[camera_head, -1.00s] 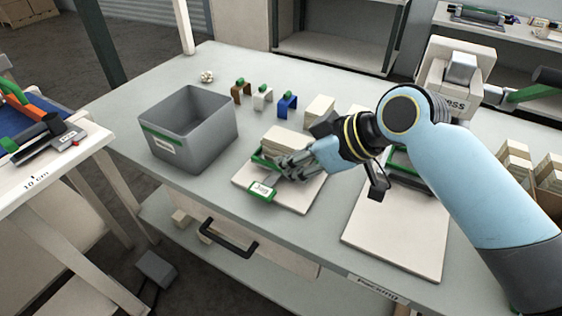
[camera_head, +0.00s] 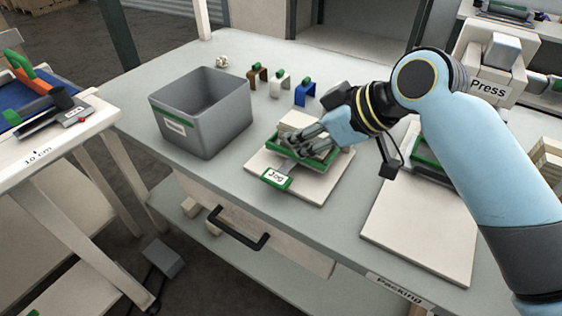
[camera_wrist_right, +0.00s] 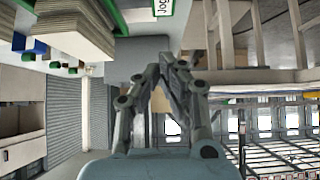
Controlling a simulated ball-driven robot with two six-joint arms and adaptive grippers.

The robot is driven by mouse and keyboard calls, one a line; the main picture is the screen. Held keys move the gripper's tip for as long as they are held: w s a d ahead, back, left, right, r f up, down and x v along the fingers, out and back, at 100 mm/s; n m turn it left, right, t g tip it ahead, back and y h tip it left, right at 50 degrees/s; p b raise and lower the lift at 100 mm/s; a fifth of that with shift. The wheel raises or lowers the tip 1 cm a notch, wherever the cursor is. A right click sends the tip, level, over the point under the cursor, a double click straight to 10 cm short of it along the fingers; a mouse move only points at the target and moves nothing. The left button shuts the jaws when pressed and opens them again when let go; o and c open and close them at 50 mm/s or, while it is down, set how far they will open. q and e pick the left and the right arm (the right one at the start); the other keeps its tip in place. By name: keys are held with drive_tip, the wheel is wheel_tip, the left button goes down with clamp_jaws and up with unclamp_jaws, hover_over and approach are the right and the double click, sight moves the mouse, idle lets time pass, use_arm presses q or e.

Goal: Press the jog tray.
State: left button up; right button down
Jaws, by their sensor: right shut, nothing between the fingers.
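The jog tray (camera_head: 277,180) is a pale board with green rails and a green-framed "Jog" label, on the grey table. A stack of kraft-coloured pieces (camera_head: 300,122) sits between its green rails; it also shows in the right wrist view (camera_wrist_right: 75,25). My right gripper (camera_head: 303,143) is shut and empty, its fingers at the front side of the stack, over the tray. I cannot tell whether the fingertips touch the stack or the rail. In the right wrist view the closed fingers (camera_wrist_right: 174,62) meet with nothing between them. My left gripper is not in view.
A grey bin (camera_head: 205,130) stands left of the tray. Brown, white and blue clips (camera_head: 305,95) stand behind. A pale board (camera_head: 420,225) lies to the right, and a press (camera_head: 490,85) stands at the back right. A drawer with a black handle (camera_head: 238,240) is below the table's front edge.

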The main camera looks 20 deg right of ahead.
sight(277, 178)
drive_tip(key=x, duration=0.5)
drive_tip(key=shift+w+a+f, duration=0.2)
drive_tip(key=shift+f, duration=0.05)
wheel_tip(277, 178, down, 3)
drive_tip(key=shift+f, duration=0.6)
drive_tip(key=shift+s+a+f+h, duration=0.15)
drive_tip(key=shift+f+h, duration=0.15)
drive_tip(key=shift+f, duration=0.7)
drive_tip(key=shift+s+f+t, duration=0.15)
drive_tip(key=shift+f+t, duration=0.15)
drive_tip(key=shift+f, duration=0.05)
